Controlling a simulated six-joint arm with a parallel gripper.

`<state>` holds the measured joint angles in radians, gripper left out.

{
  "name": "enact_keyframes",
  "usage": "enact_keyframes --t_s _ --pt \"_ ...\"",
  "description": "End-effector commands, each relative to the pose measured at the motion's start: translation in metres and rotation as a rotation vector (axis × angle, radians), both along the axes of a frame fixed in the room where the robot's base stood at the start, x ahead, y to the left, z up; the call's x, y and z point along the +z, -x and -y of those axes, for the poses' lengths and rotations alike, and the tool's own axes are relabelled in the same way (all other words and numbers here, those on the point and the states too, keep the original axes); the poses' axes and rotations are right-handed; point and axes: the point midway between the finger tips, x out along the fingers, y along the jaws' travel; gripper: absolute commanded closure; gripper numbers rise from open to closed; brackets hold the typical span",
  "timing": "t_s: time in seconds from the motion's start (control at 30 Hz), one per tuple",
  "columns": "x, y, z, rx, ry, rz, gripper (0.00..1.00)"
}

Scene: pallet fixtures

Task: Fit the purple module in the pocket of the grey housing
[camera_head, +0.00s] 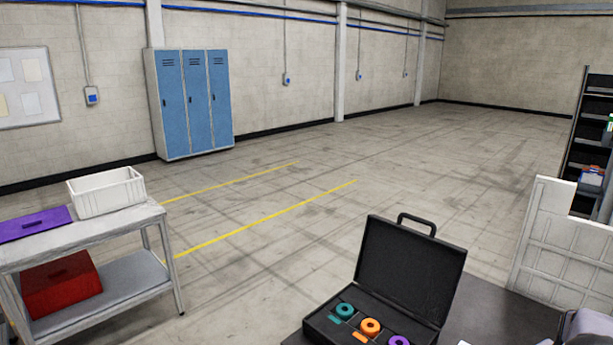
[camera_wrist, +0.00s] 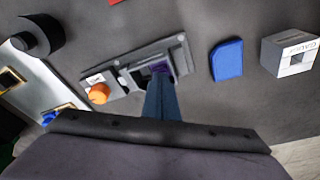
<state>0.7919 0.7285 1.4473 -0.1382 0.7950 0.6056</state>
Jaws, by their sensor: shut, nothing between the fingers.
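In the wrist view the grey housing (camera_wrist: 123,68) lies on the dark table top, slanted, with an orange knob (camera_wrist: 98,93) at its left end. A dark pocket opening (camera_wrist: 139,75) shows in its middle. The small purple module (camera_wrist: 161,69) shows at the right part of this opening, just beyond my fingertips; I cannot tell whether it is seated, and its lower part is hidden. My gripper (camera_wrist: 160,82) is shut with nothing between its fingers, and its tips are at or just above the housing. The head view does not show the housing or my gripper clearly.
Right of the housing lie a blue block (camera_wrist: 227,60) and a grey labelled block (camera_wrist: 289,54). A black roll-like part (camera_wrist: 38,36) is at upper left. The head view shows an open black case (camera_head: 413,268) with coloured rings, and a cart (camera_head: 120,235) with a white bin (camera_head: 106,192).

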Motion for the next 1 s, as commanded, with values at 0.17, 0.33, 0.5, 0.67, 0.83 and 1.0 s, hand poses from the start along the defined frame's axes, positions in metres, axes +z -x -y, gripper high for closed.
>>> enact_keyframes --t_s 0.17,0.33,0.5,0.67,0.83,1.0 --pt "-0.003 0.001 0.000 0.000 -0.002 -0.001 1.00" --pt "-0.002 0.000 0.000 0.000 -0.002 -0.001 1.00" --pt "0.000 0.000 0.000 0.000 -0.001 -0.001 1.00" --pt "0.008 0.000 0.000 0.000 -0.001 0.000 1.00" --pt "0.021 0.000 0.000 0.000 -0.001 0.000 1.00" --pt "0.033 0.000 0.000 0.000 0.000 0.000 1.00"
